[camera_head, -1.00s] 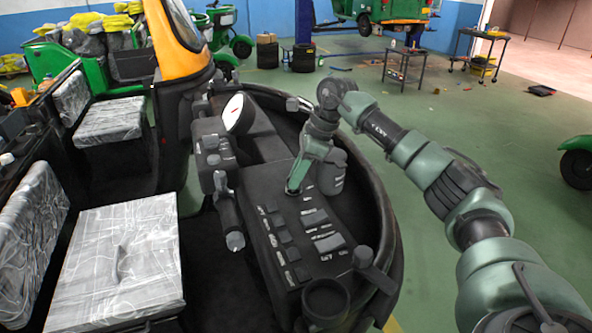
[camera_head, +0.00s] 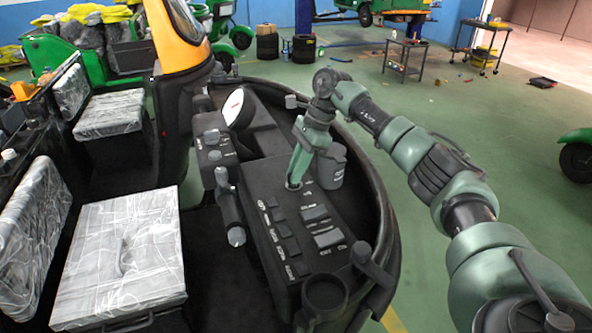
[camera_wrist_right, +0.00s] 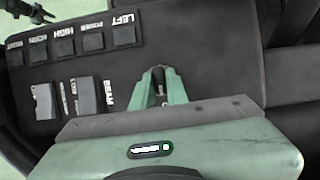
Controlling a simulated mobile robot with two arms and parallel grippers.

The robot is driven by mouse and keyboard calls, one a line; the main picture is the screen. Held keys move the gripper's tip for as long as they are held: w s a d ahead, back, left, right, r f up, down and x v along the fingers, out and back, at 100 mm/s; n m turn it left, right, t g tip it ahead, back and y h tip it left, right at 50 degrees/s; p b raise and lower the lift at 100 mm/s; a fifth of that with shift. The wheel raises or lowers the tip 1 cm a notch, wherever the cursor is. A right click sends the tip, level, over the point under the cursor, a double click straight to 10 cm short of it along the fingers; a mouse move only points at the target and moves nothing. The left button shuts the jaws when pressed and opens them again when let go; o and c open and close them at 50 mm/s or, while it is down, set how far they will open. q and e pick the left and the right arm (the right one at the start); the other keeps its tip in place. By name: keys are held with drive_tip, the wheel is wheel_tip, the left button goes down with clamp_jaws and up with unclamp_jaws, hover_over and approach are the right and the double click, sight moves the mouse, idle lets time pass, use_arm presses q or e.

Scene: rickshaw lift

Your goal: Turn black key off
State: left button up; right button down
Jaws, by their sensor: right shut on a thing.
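My right gripper (camera_head: 293,184) comes down onto the black dashboard panel (camera_head: 275,207), at its upper end above the rows of switches. It also shows in the right wrist view (camera_wrist_right: 160,84), where its two green fingers close together at the panel surface. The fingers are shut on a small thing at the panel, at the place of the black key. The key itself is mostly hidden between the fingertips, so I cannot tell its angle.
Labelled switches (camera_wrist_right: 92,37) lie beside the fingers. A dark grey canister (camera_head: 331,166) stands close to the gripper, right of it. A handlebar grip (camera_head: 230,210) is at left, and a round cup holder (camera_head: 325,295) is at the panel's near end. Seats (camera_head: 120,250) are farther left.

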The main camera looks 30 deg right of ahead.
drive_tip(key=c, duration=1.4)
unclamp_jaws()
drive_tip(key=b+v, duration=0.1)
drive_tip(key=v, duration=0.6)
drive_tip(key=shift+r, duration=0.4)
drive_tip(key=shift+d, duration=0.15)
